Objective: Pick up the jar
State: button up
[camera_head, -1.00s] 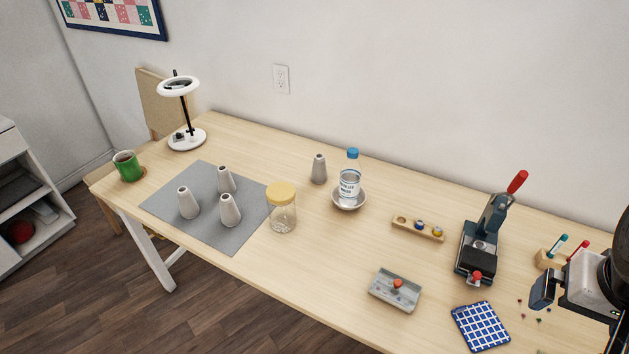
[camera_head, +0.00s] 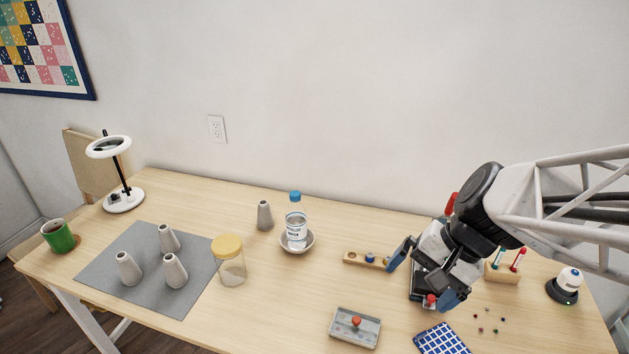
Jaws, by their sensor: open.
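The jar (camera_head: 231,268) is clear glass with a yellow lid. It stands upright on the wooden table at the right edge of the grey mat (camera_head: 140,293). My gripper (camera_head: 425,285) is open, with blue fingertips spread apart. It is over the right part of the table, well to the right of the jar, and hides much of the hand press behind it.
A water bottle (camera_head: 297,224) stands in a small dish, with a grey cone (camera_head: 265,215) beside it. Several more cones stand on the mat. A wooden holder (camera_head: 366,260), a grey tray (camera_head: 355,328) and a blue checked cloth (camera_head: 440,339) lie between jar and gripper or in front.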

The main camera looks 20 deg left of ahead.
jog(key=w+a+f+m+g+y, duration=0.2)
jog(key=w+a+f+y, duration=0.1)
jog(key=a, duration=0.4)
jog(key=w+a+f+m+g+y, duration=0.1)
jog(key=w+a+f+y, duration=0.15)
jog(key=a, duration=0.55)
jog(key=m+y, duration=0.5)
jog(key=m, duration=0.2)
send_near(242, 263)
jog(key=s+d+r, duration=0.2)
jog(key=s+r, duration=0.2)
jog(key=r, duration=0.4)
jog(key=a+f+m+t, duration=0.1)
jog(key=a+f, duration=0.1)
jog(key=f, duration=0.1)
jog(key=w+a+f+m+t+y, duration=0.1)
jog(key=a+f+m, duration=0.1)
jog(key=f, duration=0.1)
jog(key=a+f+m+t+y, duration=0.1)
jog(key=a+f+m, duration=0.1)
jog(key=a+f, duration=0.1)
jog(key=shift+w+a+f+t+y, duration=0.1)
jog(key=shift+w+f+t+y, duration=0.2)
jog(key=shift+f+t, duration=0.15)
jog(key=shift+a, duration=1.3)
jog(key=shift+a, duration=0.15)
jog(key=shift+w+a, duration=0.1)
jog(key=shift+a, duration=2.35)
